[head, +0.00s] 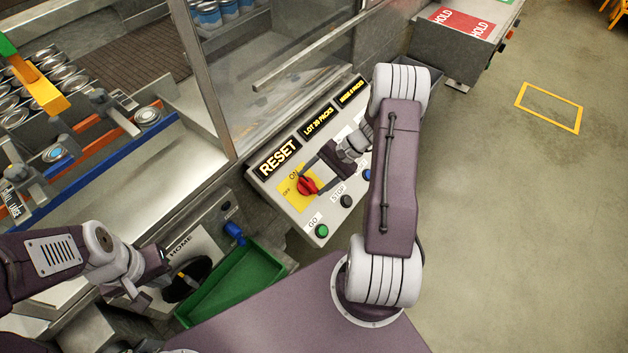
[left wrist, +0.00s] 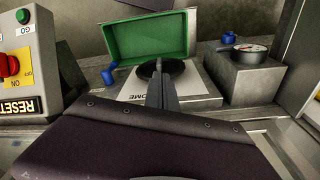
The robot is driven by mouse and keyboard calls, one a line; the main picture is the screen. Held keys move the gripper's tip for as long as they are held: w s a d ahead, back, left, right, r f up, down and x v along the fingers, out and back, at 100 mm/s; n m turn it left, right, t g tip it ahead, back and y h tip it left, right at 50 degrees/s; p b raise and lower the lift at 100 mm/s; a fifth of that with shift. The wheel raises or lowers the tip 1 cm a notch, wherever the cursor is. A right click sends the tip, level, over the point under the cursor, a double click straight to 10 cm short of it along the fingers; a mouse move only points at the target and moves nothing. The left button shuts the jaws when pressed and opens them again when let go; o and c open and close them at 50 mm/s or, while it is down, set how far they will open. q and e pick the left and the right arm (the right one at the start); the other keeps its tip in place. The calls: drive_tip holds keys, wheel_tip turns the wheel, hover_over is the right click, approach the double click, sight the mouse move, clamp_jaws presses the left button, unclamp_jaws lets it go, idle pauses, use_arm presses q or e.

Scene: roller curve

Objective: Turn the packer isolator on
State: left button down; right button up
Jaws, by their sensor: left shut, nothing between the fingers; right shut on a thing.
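The packer isolator is a red rotary knob (head: 307,186) on a yellow plate (head: 297,201) marked OFF and ON, set in a grey control panel (head: 270,182). My right gripper (head: 318,176) reaches in from the right and is shut on the red knob. The exact knob angle is hard to read. The knob (left wrist: 8,65) also shows at the left edge of the left wrist view. My left gripper (left wrist: 162,92) is shut and empty, over the plate marked HOME. In the head view my left arm comes in at lower left.
The panel has a green GO button (head: 322,231), a black STOP button (head: 346,201) and display signs. A green tray (head: 235,285) stands below the panel, near a black round dial. A conveyor with cans is at upper left. Open floor lies to the right.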

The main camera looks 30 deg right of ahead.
drive_tip(key=shift+m, duration=0.3)
idle(0.4)
drive_tip(key=o, duration=1.4)
drive_tip(key=shift+c, duration=0.2)
drive_tip(key=shift+s+d+r, duration=0.1)
drive_tip(key=shift+d+r, duration=0.2)
drive_tip(key=b+v, duration=0.1)
drive_tip(key=v, duration=0.7)
drive_tip(key=shift+s+d, duration=0.15)
drive_tip(key=shift+s, duration=0.05)
drive_tip(key=shift+r, duration=0.1)
